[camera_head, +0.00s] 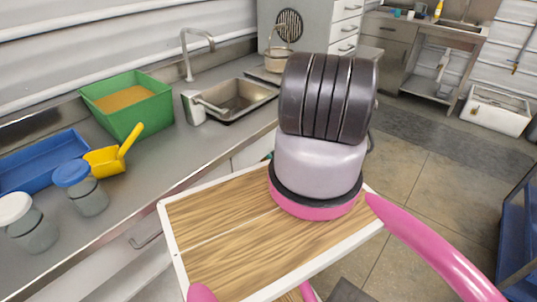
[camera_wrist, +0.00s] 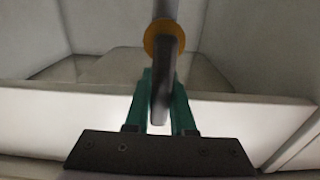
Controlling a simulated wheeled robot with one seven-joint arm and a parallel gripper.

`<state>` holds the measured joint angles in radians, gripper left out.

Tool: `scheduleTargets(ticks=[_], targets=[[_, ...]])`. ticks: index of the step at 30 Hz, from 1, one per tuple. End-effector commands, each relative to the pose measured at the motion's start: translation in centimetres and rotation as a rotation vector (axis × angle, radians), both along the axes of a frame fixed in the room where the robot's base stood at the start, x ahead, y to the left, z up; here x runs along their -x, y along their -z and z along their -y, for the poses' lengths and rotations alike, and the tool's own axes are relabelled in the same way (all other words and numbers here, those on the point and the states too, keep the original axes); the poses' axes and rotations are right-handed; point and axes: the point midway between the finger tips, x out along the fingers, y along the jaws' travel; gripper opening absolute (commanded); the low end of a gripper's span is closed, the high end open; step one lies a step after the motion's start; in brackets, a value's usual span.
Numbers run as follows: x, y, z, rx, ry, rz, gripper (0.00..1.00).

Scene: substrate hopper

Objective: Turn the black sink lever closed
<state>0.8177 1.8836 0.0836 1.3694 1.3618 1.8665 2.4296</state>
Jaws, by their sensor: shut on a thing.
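The black lever (camera_wrist: 162,75) shows in the wrist view, just below an orange ring (camera_wrist: 164,38) on a grey pipe (camera_wrist: 166,10). It runs nearly in line with the pipe in the picture, its lower end leaning slightly left. My gripper (camera_wrist: 162,92), with green fingers, is shut on the lever, one finger on each side. In the head view my arm hides the lever and nearly all of my gripper. The steel sink (camera_head: 240,97) with its tall tap (camera_head: 188,55) is set in the counter there.
Pale panels (camera_wrist: 90,30) surround the pipe in the wrist view, and a light ledge (camera_wrist: 60,115) crosses behind my fingers. On the counter (camera_head: 150,185) are a green bin (camera_head: 135,120), a yellow scoop (camera_head: 105,160), a blue tray (camera_head: 42,165) and lidded jars (camera_head: 85,195).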

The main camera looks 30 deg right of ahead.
Motion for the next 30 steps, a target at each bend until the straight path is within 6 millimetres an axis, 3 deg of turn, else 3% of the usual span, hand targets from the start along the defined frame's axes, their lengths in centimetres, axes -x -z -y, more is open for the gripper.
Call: scheduleTargets(ticks=[4, 5, 6, 7, 19, 30], targets=[[0.1, 0.1, 0.1, 0.0, 0.002, -0.003, 0.0], [0.1, 0.1, 0.1, 0.0, 0.002, -0.003, 0.3], [0.1, 0.1, 0.1, 0.0, 0.002, -0.003, 0.45], [0.1, 0.1, 0.1, 0.0, 0.002, -0.003, 0.53], [0.6, 0.1, 0.3, 0.001, 0.001, -0.002, 0.53], [7.1, 0.1, 2.7, 0.001, 0.004, -0.002, 0.53]])
